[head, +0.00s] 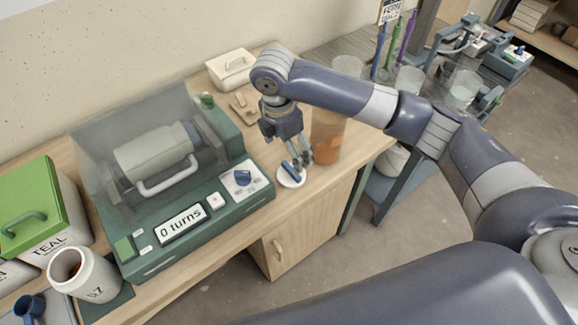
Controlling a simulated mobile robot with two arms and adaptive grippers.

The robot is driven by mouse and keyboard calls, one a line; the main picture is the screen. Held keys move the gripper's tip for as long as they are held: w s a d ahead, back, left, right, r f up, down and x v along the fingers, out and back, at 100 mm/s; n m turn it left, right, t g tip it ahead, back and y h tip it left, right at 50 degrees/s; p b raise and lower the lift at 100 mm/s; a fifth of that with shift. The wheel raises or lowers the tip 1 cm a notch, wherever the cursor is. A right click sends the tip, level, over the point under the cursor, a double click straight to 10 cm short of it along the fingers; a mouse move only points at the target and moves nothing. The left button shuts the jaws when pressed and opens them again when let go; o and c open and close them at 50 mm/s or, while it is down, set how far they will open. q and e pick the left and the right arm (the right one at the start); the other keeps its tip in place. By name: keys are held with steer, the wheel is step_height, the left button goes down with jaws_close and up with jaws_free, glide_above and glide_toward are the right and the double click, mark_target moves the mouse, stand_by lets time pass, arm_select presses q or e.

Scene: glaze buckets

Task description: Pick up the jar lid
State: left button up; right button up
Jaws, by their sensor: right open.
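The jar lid (285,180) looks like a small white disc with a dark blue bar handle. It lies on the wooden bench close to its front edge, right of the green machine. My right gripper (301,161) points down with its fingers open, just above and at the right side of the lid's handle. I cannot tell whether a finger touches the handle. Nothing shows between the fingers. My left gripper is out of the picture.
An amber see-through container (328,140) stands close to the right of my right gripper. The green machine (140,265), reading "0 turns", is left of the lid. A white box (231,72) stands behind. A white open jar (95,280) is at lower left.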

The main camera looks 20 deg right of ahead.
mark_target(291, 170)
steer(key=f, duration=0.3)
steer(key=shift+s+d, duration=0.15)
steer(key=shift+d, duration=0.05)
steer(key=shift+f, duration=0.35)
steer(key=f, duration=0.2)
steer(key=f+p, duration=0.1)
steer(key=f, duration=0.1)
steer(key=shift+s+d+f, duration=0.1)
steer(key=shift+s+d, duration=0.05)
steer(key=shift+d, duration=0.05)
steer(key=shift+f, duration=0.2)
steer(key=c, duration=0.8)
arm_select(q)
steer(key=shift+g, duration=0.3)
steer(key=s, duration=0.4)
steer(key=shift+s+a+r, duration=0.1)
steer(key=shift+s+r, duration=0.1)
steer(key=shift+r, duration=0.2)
arm_select(e)
steer(key=c, duration=0.4)
